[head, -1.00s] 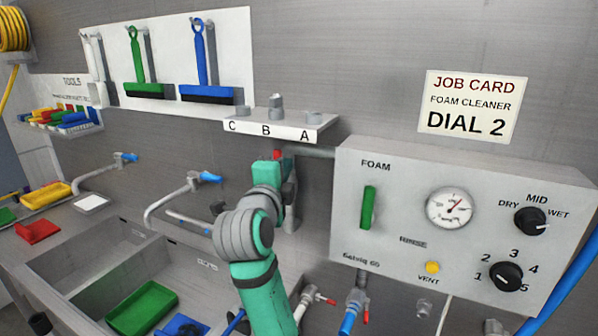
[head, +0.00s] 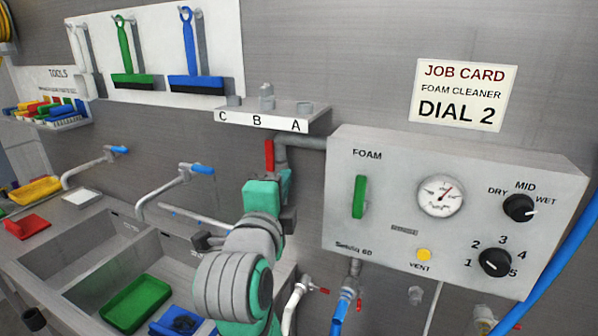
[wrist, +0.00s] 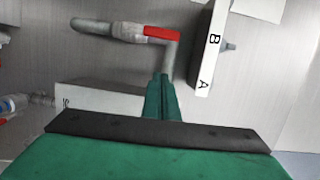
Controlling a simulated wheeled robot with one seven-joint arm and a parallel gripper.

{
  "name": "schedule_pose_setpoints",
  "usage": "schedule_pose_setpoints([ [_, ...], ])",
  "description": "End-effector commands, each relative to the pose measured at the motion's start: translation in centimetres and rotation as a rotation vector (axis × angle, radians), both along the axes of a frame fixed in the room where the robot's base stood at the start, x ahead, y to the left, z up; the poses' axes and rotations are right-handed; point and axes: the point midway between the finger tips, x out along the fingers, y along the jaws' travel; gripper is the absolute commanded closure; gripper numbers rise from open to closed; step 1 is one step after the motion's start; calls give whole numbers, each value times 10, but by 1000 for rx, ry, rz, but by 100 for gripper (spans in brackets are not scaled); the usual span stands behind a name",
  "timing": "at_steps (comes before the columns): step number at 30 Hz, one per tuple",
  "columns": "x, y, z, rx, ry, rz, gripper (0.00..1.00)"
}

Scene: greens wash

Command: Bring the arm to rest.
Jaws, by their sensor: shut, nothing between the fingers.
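My gripper (head: 284,180) is shut and empty in front of the wall, left of the grey foam panel (head: 390,255). In the wrist view its green fingers (wrist: 163,98) lie together, with nothing between them. My bent arm runs from the lower middle of the head view up to it. A red valve handle (head: 269,156) on the grey pipe shows just above the gripper, and it also shows in the wrist view (wrist: 160,33). The fingers appear apart from the handle.
A shelf marked C, B, A (head: 262,120) is above the gripper. The panel carries a green lever (head: 359,196), a gauge (head: 440,195) and knobs. Sinks with taps (head: 185,178) lie left, holding a green tray (head: 137,302).

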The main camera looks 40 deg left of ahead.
Motion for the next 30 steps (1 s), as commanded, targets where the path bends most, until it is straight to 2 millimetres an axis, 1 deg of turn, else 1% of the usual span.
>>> schedule_pose_setpoints([
  [3,-3,-1,0,0,0,1,100],
  [9,-2,-2,-2,-3,-1,-1,100],
  [11,1,-3,-8,-14,-2,-3,100],
  [13,7,-6,-20,-38,-10,-9,100],
  [17,23,-17,-58,-115,-34,-24,100],
  [18,28,-21,-72,-143,-46,-28,100],
  [20,34,-28,-93,-185,-61,-35,100],
  [24,47,-49,-140,-282,-96,-54,100],
  [26,50,-59,-160,-323,-108,-61,100],
  [30,54,-84,-206,-416,-137,-78,100],
])
